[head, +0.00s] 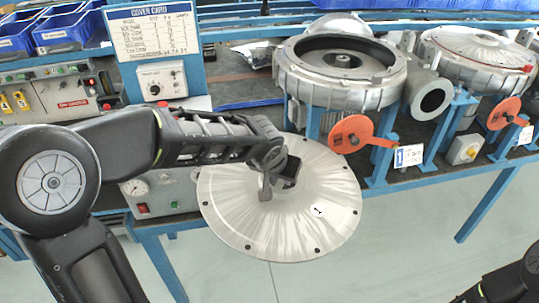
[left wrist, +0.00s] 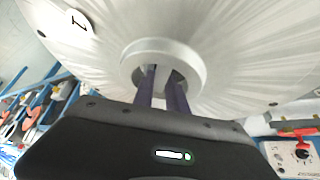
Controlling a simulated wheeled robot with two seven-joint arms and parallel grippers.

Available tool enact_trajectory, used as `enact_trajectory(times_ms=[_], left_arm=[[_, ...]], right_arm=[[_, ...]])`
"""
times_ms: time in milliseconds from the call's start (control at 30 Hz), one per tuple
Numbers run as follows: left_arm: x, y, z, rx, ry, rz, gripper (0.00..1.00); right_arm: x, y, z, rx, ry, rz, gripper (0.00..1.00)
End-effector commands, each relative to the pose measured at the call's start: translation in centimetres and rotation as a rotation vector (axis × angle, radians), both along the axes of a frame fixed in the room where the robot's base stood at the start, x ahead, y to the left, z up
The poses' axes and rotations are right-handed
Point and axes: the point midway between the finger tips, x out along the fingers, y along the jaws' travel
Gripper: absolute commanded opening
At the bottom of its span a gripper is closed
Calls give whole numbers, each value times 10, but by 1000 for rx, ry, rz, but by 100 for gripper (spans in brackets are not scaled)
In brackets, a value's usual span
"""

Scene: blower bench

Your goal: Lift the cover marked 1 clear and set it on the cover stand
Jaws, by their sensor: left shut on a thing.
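The cover marked 1 (head: 235,220) is a round silver metal disc with small dark holes along its rim and a white label reading 1. It hangs tilted in front of the bench's front edge, clear of the blower housings. My left gripper (head: 278,178) is shut on its central hub. In the left wrist view the two fingers (left wrist: 164,88) meet the raised hub in the middle of the cover (left wrist: 235,65). An open blower housing (head: 285,75) stands behind it, its inside showing. I cannot make out a cover stand. My right gripper is out of view; only part of my right arm shows.
A second blower (head: 475,50) at the right has its cover on. Orange round handles (head: 350,134) stick out at the bench front. A control box with a gauge (head: 160,195) sits left of the cover. Blue bins (head: 62,28) stand back left. The floor in front is clear.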

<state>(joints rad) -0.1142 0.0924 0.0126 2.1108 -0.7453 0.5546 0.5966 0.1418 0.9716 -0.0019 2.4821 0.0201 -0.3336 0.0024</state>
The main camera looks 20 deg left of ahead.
Motion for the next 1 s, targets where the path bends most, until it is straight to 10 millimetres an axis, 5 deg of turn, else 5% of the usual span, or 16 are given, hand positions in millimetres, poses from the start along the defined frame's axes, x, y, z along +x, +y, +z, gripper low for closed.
enact_trajectory(times_ms=[400, 800, 1000], left_arm=[[0, -4, -44, -2, -8, 3, 0], [0, -4, -45, -2, -8, 3, 0], [0, -4, -45, -2, -7, 3, 0]], right_arm=[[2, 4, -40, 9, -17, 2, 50], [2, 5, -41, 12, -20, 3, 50], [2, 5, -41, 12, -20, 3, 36]])
